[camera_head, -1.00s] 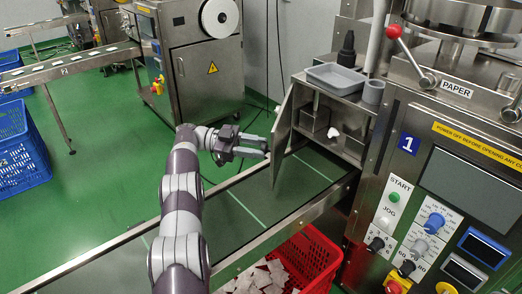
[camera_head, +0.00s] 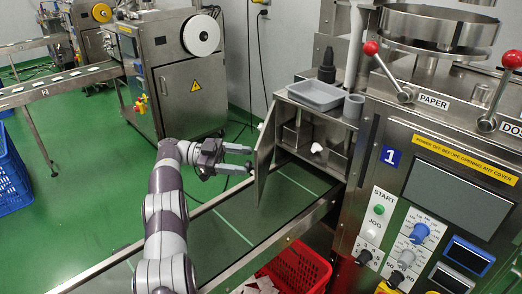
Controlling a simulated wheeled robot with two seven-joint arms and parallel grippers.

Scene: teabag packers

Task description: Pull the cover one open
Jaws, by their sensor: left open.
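The cover (camera_head: 265,150) is a grey metal door panel on the front of a box-like cabinet (camera_head: 348,135) at the left side of machine 1. It stands ajar, swung out over the conveyor, and the inside of the cabinet shows with a small white piece (camera_head: 317,147) in it. My left gripper (camera_head: 249,159) is open and empty, its two fingers pointing right toward the outer edge of the cover. The fingertips are very close to that edge; I cannot tell whether they touch. My right gripper is not in view.
A green conveyor (camera_head: 236,219) with metal rails runs under the cover. A red crate (camera_head: 298,270) with white packets stands below it. Machine 1's control panel (camera_head: 395,230) is at the right.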

